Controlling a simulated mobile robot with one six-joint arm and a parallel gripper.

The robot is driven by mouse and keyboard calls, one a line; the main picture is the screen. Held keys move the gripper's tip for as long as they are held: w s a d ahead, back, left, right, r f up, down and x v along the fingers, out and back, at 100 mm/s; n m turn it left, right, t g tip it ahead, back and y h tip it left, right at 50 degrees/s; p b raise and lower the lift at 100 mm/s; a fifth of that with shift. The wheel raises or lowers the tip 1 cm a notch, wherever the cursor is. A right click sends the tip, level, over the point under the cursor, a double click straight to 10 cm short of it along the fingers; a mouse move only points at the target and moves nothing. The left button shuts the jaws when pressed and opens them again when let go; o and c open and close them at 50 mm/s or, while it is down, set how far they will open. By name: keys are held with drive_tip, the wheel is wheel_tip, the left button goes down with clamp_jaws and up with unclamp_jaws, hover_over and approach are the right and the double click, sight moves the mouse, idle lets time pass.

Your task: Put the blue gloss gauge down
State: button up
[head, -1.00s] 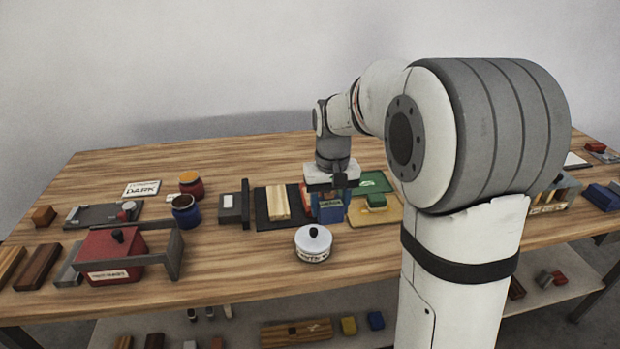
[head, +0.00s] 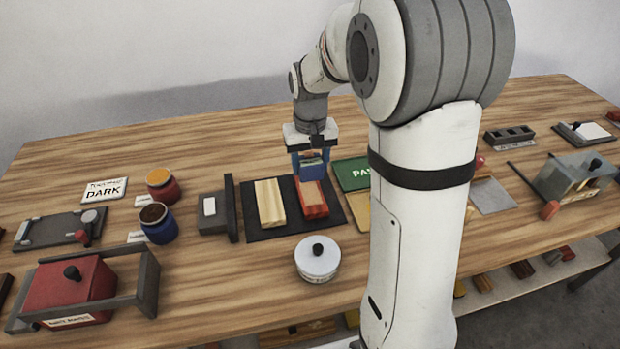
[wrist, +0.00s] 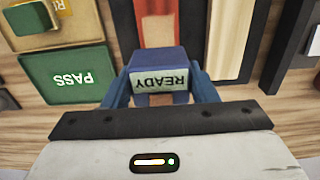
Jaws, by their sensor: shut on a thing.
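My gripper (head: 312,160) is shut on the blue gloss gauge (wrist: 158,58), whose label reads READY. In the head view the gauge is largely hidden among the gripper parts, at the far end of a red-stained wood strip (head: 312,197). In the wrist view the gauge sits between the fingers, in line with the red strip (wrist: 158,22). I cannot tell whether the gauge touches the strip or mat. The strip lies on a dark mat (head: 262,234), right of a pale wood strip (head: 270,203).
A green PASS plate (head: 351,174) and yellow plate (head: 358,207) lie right of the mat. A grey block fixture (head: 216,212) stands left. A white lidded pot (head: 317,260) stands in front. Two jars (head: 158,223) stand farther left. Bare wood lies behind the mat.

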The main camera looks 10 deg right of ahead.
sight(310, 179)
drive_tip(key=shift+f, duration=2.65)
drive_tip(key=shift+f, duration=0.1)
drive_tip(key=shift+f, duration=0.15)
drive_tip(key=o, duration=1.2)
drive_tip(key=shift+c, duration=0.2)
